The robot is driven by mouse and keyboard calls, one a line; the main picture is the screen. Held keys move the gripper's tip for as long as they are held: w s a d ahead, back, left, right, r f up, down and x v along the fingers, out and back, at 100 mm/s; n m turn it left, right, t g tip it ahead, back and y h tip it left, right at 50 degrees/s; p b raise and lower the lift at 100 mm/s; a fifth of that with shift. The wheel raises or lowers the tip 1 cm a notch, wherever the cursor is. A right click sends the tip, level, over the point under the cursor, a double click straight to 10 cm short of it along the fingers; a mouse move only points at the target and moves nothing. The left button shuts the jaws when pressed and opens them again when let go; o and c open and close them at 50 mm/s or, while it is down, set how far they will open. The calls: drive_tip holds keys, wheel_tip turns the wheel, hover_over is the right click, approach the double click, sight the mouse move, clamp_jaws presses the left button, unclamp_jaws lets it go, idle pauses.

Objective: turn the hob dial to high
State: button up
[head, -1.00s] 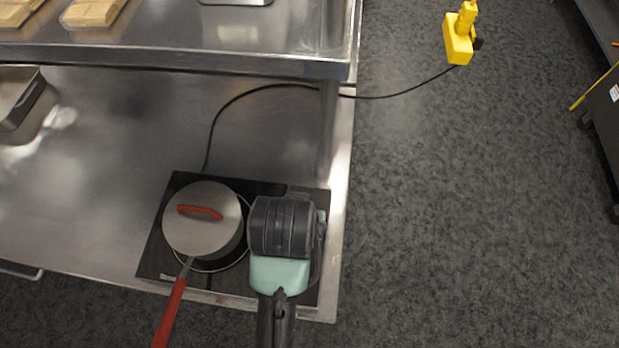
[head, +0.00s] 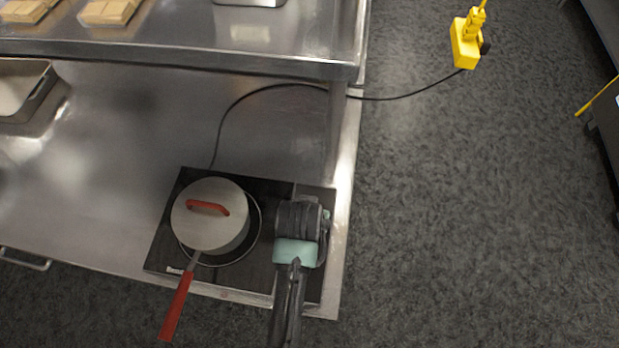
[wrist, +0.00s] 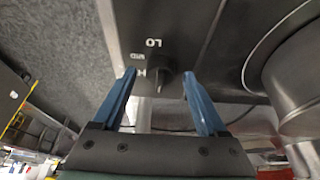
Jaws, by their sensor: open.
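The hob (head: 270,268) is a black glass plate at the right end of the steel counter. Its dark round dial (wrist: 163,80) shows in the wrist view, with LO, MED and a partly hidden H-mark printed beside it. My gripper (wrist: 158,73) is open, its two blue fingers one on each side of the dial, with gaps visible in the picture. In the head view my gripper (head: 300,222) is over the right part of the hob; its fingers and the dial are hidden there by my wrist.
A lidded pan (head: 212,228) with a red handle stands on the hob, left of my gripper. A steel shelf (head: 200,62) runs above the counter behind. A black cable (head: 405,96) leads to a yellow socket box (head: 465,45). Open floor lies to the right.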

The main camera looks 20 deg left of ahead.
clamp_jaws()
idle(0.3)
drive_tip(key=shift+r+m, duration=0.1)
drive_tip(key=shift+m, duration=0.2)
drive_tip(key=m+h+p, duration=0.1)
drive_tip(key=m, duration=0.1)
drive_tip(key=shift+a+r+m, duration=0.1)
drive_tip(key=shift+m, duration=0.2)
drive_tip(key=m+h, duration=0.1)
drive_tip(key=m, duration=0.1)
drive_tip(key=shift+a+m+p, duration=0.1)
drive_tip(key=shift+m+p, duration=0.2)
drive_tip(key=shift+p, duration=0.05)
drive_tip(key=m+h, duration=0.1)
drive_tip(key=m, duration=0.2)
drive_tip(key=m+h+b, duration=0.1)
drive_tip(key=m, duration=0.1)
drive_tip(key=shift+w+a+m+g, duration=0.1)
drive_tip(key=shift+w+m+g, duration=0.05)
drive_tip(key=shift+m+g, duration=0.25)
